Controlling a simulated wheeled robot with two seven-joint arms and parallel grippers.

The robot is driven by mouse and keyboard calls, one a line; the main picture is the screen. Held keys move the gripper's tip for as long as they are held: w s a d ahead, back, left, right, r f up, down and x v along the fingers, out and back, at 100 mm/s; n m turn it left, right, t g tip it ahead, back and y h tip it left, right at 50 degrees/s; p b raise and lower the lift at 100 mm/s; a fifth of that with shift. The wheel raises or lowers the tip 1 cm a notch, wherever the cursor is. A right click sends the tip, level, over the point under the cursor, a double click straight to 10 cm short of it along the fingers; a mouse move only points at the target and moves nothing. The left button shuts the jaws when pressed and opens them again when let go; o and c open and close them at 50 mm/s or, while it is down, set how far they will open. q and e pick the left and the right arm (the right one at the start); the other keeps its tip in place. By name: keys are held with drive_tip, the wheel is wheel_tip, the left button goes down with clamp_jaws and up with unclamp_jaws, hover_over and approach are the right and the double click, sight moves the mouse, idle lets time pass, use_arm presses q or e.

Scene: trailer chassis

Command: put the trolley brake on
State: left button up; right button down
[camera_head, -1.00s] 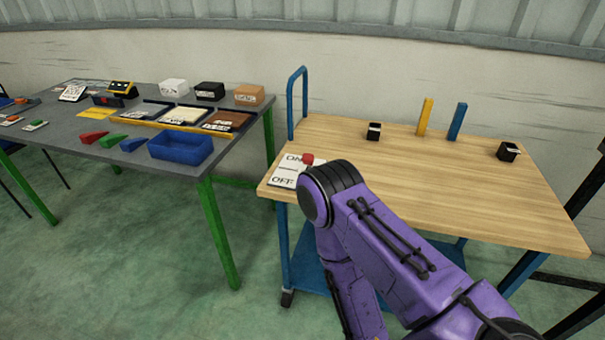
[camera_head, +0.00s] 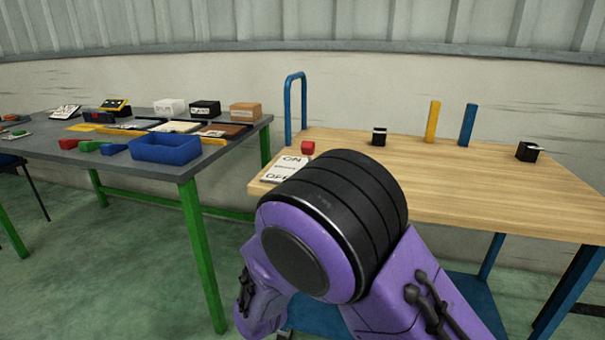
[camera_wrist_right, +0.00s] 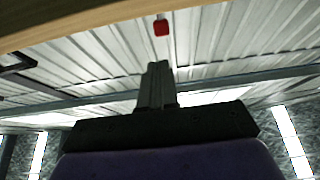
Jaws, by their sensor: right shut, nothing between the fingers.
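The trolley (camera_head: 480,190) has a light wood top and a blue frame. A white label (camera_head: 283,172) reading ON and OFF lies at its near left corner. The red brake knob (camera_head: 308,147) appears near the ON end in the head view; what carries it is hidden behind my right arm. The right wrist view also shows the red knob (camera_wrist_right: 162,27), ahead of my right gripper (camera_wrist_right: 158,66). That gripper is shut and empty, with a visible gap to the knob in the picture. The head view hides this gripper behind my arm. My left gripper is out of view.
The trolley's blue handle (camera_head: 289,100) stands at its left end. Yellow (camera_head: 434,120) and blue (camera_head: 467,125) posts and black blocks (camera_head: 379,136) stand on the top. A grey table (camera_head: 55,150) with a blue bin (camera_head: 165,148) is to the left.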

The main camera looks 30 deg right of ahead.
sight(308, 151)
use_arm(q)
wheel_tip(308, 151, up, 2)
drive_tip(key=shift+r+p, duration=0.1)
drive_tip(key=shift+p, duration=0.95)
use_arm(e)
drive_tip(key=x, duration=1.4)
drive_tip(key=shift+f, duration=0.1)
